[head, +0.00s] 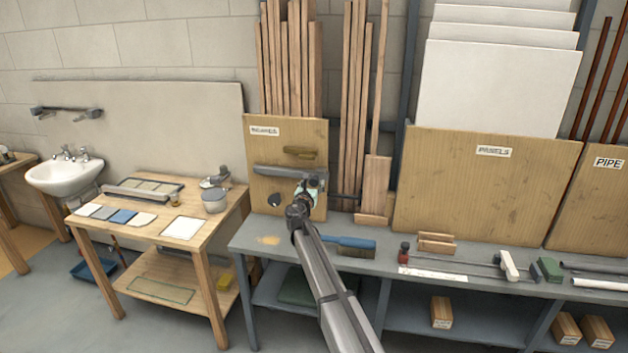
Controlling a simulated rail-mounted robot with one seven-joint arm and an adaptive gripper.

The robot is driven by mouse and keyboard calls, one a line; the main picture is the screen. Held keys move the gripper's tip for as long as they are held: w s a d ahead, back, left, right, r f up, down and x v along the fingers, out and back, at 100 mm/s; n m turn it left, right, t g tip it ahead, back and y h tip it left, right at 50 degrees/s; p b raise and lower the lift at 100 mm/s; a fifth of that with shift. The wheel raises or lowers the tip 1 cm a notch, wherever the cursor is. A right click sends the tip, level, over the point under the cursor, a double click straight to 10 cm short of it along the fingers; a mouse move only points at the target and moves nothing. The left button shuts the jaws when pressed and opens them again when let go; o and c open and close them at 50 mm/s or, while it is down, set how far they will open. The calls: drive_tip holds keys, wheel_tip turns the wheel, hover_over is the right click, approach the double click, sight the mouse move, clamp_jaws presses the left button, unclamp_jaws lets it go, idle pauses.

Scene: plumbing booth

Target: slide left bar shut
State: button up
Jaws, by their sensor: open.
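A grey horizontal bar (280,171) lies across the upright wooden panel (262,150) at the left end of the grey bench. A short wooden piece (299,152) sits just above the bar, and a dark rounded shape (275,200) is below it. My gripper (312,183) is in front of the panel, at the bar's right part, just below it in the picture. It is open, and I see nothing held in it. Its fingers are small here, and I cannot tell whether they touch the bar. My wrist and arm hide the panel's lower right.
The grey bench (385,262) holds a blue-handled tool (348,243), small wooden blocks (436,242) and a long clamp-like tool (455,262). A wooden table (225,214) with samples stands left. Upright timber (353,100) and a large panel rack (480,200) stand behind the bench.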

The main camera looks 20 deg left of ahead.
drive_tip(key=shift+w+a, duration=0.25)
drive_tip(key=shift+w, duration=1)
clamp_jaws()
drive_tip(key=shift+s, duration=0.1)
